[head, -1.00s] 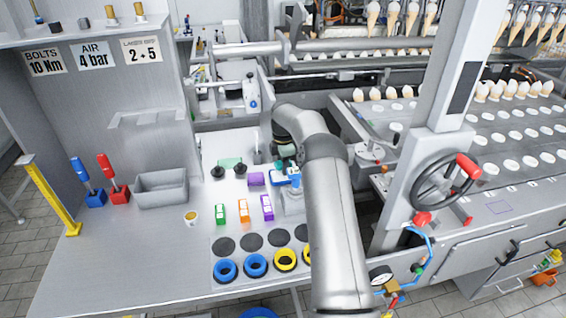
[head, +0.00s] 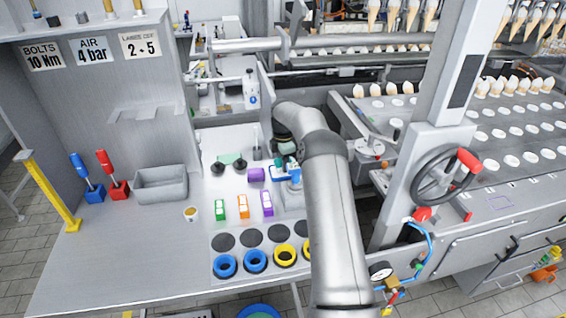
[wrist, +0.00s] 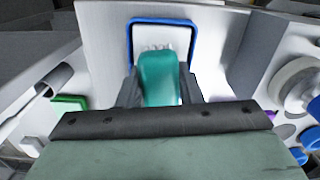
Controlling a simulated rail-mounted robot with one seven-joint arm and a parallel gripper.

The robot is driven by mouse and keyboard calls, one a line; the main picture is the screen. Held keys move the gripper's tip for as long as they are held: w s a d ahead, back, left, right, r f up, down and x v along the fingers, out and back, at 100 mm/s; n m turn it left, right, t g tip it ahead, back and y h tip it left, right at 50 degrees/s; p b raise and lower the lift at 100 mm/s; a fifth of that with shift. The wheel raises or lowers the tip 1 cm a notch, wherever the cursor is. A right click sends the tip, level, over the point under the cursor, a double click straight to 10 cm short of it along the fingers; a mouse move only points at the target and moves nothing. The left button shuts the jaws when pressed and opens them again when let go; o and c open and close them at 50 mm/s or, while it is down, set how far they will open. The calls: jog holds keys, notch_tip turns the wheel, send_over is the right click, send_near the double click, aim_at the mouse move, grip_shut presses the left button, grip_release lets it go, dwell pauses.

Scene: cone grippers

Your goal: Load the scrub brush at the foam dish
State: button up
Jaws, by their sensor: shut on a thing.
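My gripper (wrist: 160,90) is shut on the teal scrub brush (wrist: 160,78), one dark finger on each side of its handle. In the wrist view the brush points away from me, over the blue-rimmed foam dish (wrist: 132,50). Whitish tufts show at the brush's far end, inside the rim; I cannot tell whether they are bristles or foam, or whether they touch the dish. In the head view the blue dish (head: 277,175) is partly seen beside my arm, with a bit of the teal brush (head: 279,163) above it. My arm hides most of the gripper there.
Green (head: 220,210), orange (head: 243,206) and purple (head: 266,203) blocks stand on the white panel, left of my arm. Blue and yellow rings (head: 225,266) lie in front. The front-left bench is clear.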

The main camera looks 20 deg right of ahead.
jog(key=shift+f, duration=0.55)
dwell(1.1)
jog(key=shift+r+p, duration=1.85)
jog(key=shift+r, duration=1.75)
jog(key=shift+a, duration=0.1)
